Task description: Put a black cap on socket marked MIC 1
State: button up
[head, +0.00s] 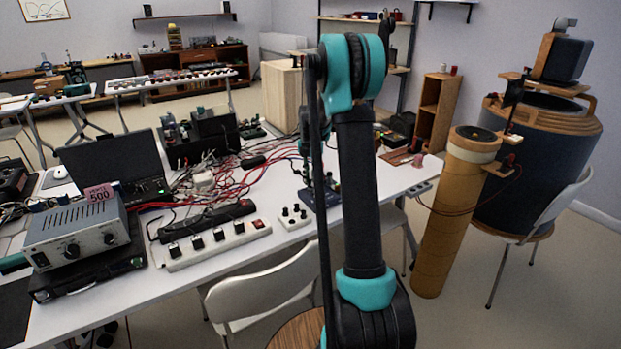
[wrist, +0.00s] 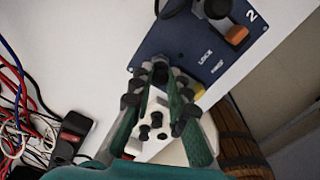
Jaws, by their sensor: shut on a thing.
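My gripper (wrist: 161,76) has green fingers that close at the tips on a small dark piece, which looks like a black cap (wrist: 160,73). It is over the near edge of a blue socket panel (wrist: 180,48). The panel has white lettering, a "2" and an orange part; I cannot read a MIC 1 mark. The panel also shows in the head view (head: 328,197), partly behind my arm. A white block (wrist: 150,147) with several black caps shows between and below the fingers; in the head view it (head: 293,218) stands left of the panel. Whether the held cap touches the panel is unclear.
A white power strip (head: 215,245), a grey instrument (head: 78,232) and tangled red cables (head: 225,178) crowd the white table left of the panel. A white chair (head: 262,290) stands at the front edge. A tan cylinder (head: 447,215) stands on the right.

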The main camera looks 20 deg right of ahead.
jog(key=shift+f, duration=0.4)
jog(key=o, duration=0.8)
jog(key=shift+r, duration=0.1)
jog(key=shift+r, duration=3.65)
